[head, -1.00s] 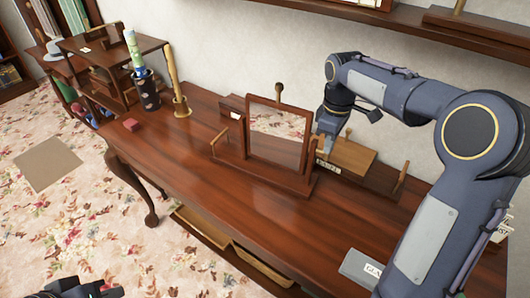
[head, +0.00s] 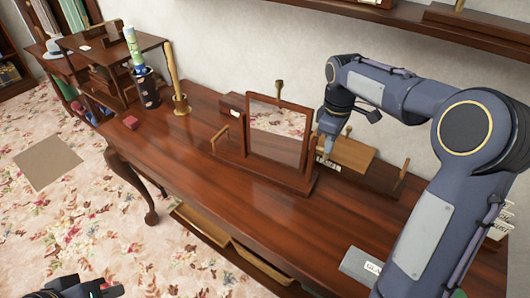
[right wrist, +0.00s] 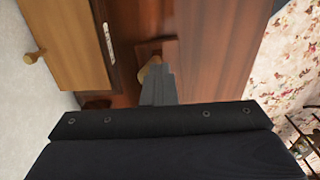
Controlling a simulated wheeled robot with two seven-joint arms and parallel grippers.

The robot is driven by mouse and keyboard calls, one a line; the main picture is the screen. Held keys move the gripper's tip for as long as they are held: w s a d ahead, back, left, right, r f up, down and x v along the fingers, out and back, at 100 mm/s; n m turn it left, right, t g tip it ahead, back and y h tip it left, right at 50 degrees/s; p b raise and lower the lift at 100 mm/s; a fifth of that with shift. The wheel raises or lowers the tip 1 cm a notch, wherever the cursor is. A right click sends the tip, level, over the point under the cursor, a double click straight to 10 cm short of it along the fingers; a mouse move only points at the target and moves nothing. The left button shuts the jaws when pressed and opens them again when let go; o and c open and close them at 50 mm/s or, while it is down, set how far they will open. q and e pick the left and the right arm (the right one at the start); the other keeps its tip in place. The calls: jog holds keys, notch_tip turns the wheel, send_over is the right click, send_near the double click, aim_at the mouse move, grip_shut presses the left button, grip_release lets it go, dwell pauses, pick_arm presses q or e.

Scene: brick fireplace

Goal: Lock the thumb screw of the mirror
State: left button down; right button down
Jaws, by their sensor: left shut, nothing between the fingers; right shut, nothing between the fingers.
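The mirror (head: 277,130) stands upright on the desk in a dark wooden frame on a wooden base (head: 270,172). My right gripper (head: 328,152) is shut and points down just right of the mirror's frame. In the right wrist view its shut fingers (right wrist: 158,85) are close to a small light wooden piece (right wrist: 148,70), partly hidden behind them; I cannot tell whether they touch or whether this is the thumb screw. My left gripper (head: 95,291) is shut and only partly in view at the lower left.
The desk (head: 200,150) is clear in front of the mirror. A tan wooden box (head: 345,154) stands close behind the right gripper. A candlestick (head: 176,85), a dark cup (head: 147,88) and a small red block (head: 130,123) are left. A shelf (head: 420,35) runs above.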

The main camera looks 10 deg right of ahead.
jog(key=shift+r+p, duration=0.15)
jog(key=shift+p, duration=0.25)
notch_tip(320, 180, up, 7)
jog(key=p, duration=0.6)
notch_tip(320, 180, up, 8)
jog(key=shift+f, duration=0.2)
dwell(0.4)
